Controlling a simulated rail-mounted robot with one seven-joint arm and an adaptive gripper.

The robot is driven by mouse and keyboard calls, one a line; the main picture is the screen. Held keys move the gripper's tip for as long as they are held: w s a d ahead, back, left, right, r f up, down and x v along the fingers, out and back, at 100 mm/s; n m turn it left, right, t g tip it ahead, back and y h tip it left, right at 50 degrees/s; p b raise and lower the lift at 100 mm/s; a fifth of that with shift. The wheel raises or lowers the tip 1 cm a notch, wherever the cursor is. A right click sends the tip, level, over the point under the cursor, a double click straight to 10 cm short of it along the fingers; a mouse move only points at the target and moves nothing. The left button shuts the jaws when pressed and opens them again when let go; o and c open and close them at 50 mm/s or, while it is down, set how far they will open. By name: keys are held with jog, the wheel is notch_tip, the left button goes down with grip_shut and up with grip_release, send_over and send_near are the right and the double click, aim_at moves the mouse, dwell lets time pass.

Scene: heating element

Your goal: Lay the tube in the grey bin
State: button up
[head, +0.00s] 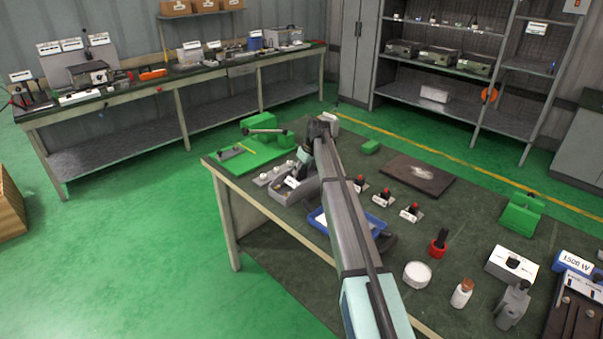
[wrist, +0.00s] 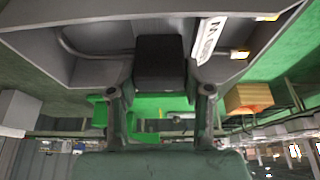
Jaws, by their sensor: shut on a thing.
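The grey bin (head: 281,194) stands near the far left end of the dark green workbench, with a white label. It also fills the upper part of the wrist view (wrist: 92,72). The thin grey bent tube (wrist: 100,53) with brass-coloured ends lies across the bin's opening in the wrist view. A dark block sits at its middle, and my gripper (wrist: 160,88) is shut on this block, one finger on each side. In the head view my gripper (head: 305,163) is at the bin and my arm hides most of it. I cannot tell whether the tube touches the bin's floor.
A blue tray (head: 318,222) lies partly behind my arm. Several small red-and-black switches stand right of the arm, with a dark plate (head: 418,174) beyond.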

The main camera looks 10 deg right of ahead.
jog(key=shift+f, duration=1.15)
jog(key=shift+f, duration=0.1)
jog(key=o, duration=1.3)
jog(key=shift+o, duration=0.2)
jog(key=b+v, duration=0.2)
jog(key=v, duration=1)
